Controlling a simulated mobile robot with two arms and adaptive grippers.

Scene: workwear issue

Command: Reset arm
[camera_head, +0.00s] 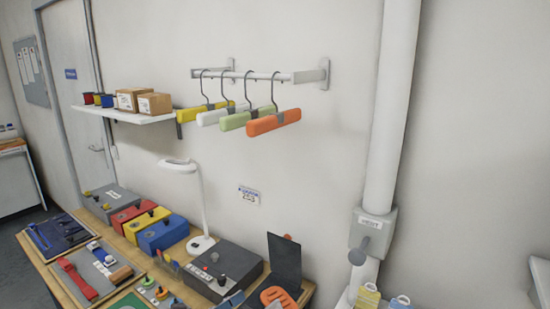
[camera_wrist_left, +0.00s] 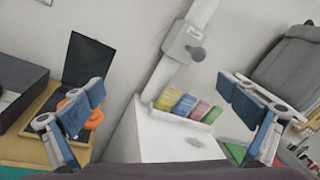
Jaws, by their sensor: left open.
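My left gripper (camera_wrist_left: 161,90) shows in the left wrist view as two blue-padded fingers spread wide apart, with nothing between them. Its left finger overlaps an orange object (camera_wrist_left: 78,108) beside a dark upright panel (camera_wrist_left: 88,62). Its right finger is in front of the lower right part of the scene. In the head view, a small blue piece at the bottom edge may be part of this gripper, but I cannot tell. My right gripper is in neither view.
A wall rail (camera_head: 262,76) holds yellow, white, green and orange hangers (camera_head: 273,122). A shelf (camera_head: 125,114) carries boxes. The table below holds a lamp (camera_head: 200,200), coloured boxes (camera_head: 163,233) and a grey control box (camera_head: 225,268). A pipe (camera_head: 393,110) with a switch box (camera_head: 372,231) stands right.

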